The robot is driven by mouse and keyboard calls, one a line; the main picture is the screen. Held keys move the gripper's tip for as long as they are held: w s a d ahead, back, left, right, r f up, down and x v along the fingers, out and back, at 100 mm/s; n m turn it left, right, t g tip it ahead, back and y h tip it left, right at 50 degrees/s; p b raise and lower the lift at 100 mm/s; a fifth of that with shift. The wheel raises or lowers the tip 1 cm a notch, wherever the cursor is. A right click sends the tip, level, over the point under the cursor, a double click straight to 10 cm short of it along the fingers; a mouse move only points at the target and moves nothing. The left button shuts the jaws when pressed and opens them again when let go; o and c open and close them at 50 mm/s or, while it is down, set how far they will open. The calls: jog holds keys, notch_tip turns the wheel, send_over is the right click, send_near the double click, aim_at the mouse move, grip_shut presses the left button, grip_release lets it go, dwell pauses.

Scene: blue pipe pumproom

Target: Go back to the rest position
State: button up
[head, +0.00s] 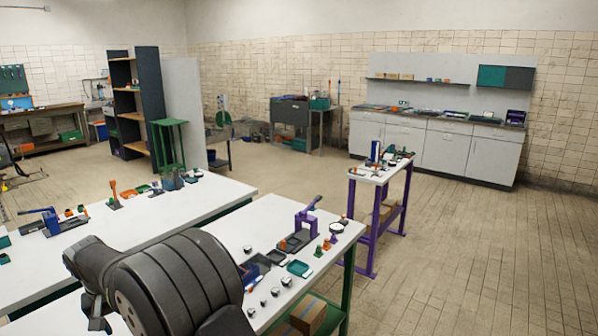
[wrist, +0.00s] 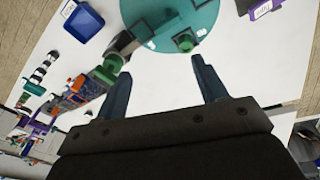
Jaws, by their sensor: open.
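My gripper (wrist: 160,67) shows in the wrist view with its two blue-grey fingers spread apart. Nothing is between the fingertips. It points over a white table top (wrist: 235,65), near a round teal disc (wrist: 205,15). A small dark green round part (wrist: 185,42) sits on the disc. In the head view the gripper is not visible; only a dark part of my arm shows at the lower left.
In the wrist view, a blue tray (wrist: 82,20) lies upper left, beside a cluttered row of small parts with a green cylinder (wrist: 112,63). In the head view, a purple press (head: 300,228) stands on the near white table (head: 228,228). A narrow purple-legged table (head: 366,176) stands beyond.

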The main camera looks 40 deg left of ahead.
jog(key=f+m, duration=0.1)
jog(key=f, duration=0.1)
jog(key=f+m, duration=0.1)
jog(key=f, duration=0.1)
jog(key=f+m+t+y, duration=0.1)
jog(key=f, duration=0.1)
jog(key=shift+s+d+f+m, duration=0.3)
jog(key=shift+s+d+f+m+y, duration=0.15)
jog(key=shift+f+m+y, duration=0.2)
jog(key=shift+f, duration=0.3)
jog(key=shift+s+d+f+m+y, duration=0.1)
jog(key=shift+s+f+m+y, duration=0.05)
jog(key=shift+f+m, duration=0.4)
